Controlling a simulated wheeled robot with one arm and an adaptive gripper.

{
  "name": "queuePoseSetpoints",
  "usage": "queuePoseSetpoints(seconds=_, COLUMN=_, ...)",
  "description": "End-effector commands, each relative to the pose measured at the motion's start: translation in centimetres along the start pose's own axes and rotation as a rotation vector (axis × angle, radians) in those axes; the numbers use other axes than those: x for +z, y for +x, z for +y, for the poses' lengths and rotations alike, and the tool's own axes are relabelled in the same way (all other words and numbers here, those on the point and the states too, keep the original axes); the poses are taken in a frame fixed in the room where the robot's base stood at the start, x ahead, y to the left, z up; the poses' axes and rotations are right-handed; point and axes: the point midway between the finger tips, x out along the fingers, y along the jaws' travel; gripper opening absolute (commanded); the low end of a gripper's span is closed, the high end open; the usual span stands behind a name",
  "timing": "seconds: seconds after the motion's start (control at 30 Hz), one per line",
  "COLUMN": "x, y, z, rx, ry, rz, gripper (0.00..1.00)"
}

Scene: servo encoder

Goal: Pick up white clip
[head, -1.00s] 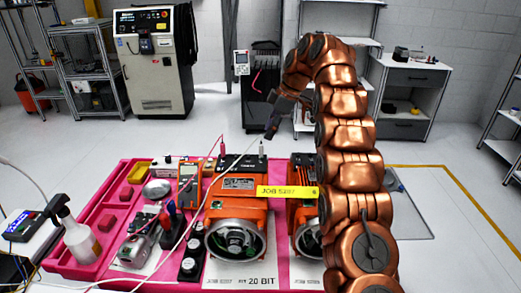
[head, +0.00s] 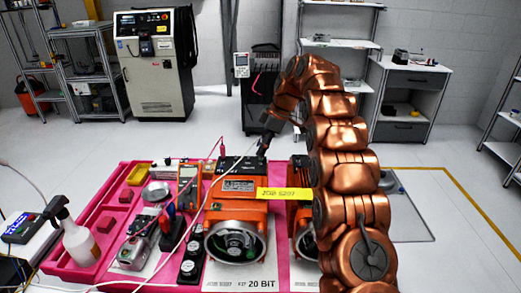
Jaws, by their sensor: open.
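My gripper (head: 264,146) is small and dark in the head view, pointing down at the right part of the black top of the left orange servo motor (head: 238,212). It is open. The white clip stood on that black top a second ago. It does not show clearly now, and the gripper's tip covers its place. I cannot tell whether the fingers are around the clip or touch it. A red clip (head: 222,147) with a red lead stands to the left on the same black top.
A second orange motor (head: 303,215) stands to the right, partly behind my arm. A yellow tag (head: 285,194) crosses between the motors. A multimeter (head: 188,184), a spray bottle (head: 76,238) and cables crowd the pink tray (head: 80,272).

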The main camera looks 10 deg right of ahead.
Motion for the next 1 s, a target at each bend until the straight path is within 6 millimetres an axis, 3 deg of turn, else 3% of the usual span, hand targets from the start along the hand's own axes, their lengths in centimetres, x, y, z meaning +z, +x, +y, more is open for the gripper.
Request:
queuePoseSetpoints(seconds=0.5, x=0.0, y=1.2, z=0.0, rx=0.003, ry=-0.001, rz=0.0, gripper=0.46)
queuePoseSetpoints(seconds=0.93, x=0.0, y=1.2, z=0.0, rx=0.004, ry=-0.001, rz=0.0, gripper=0.02)
queuePoseSetpoints(seconds=1.0, x=0.0, y=1.2, z=0.0, rx=0.004, ry=-0.001, rz=0.0, gripper=0.0)
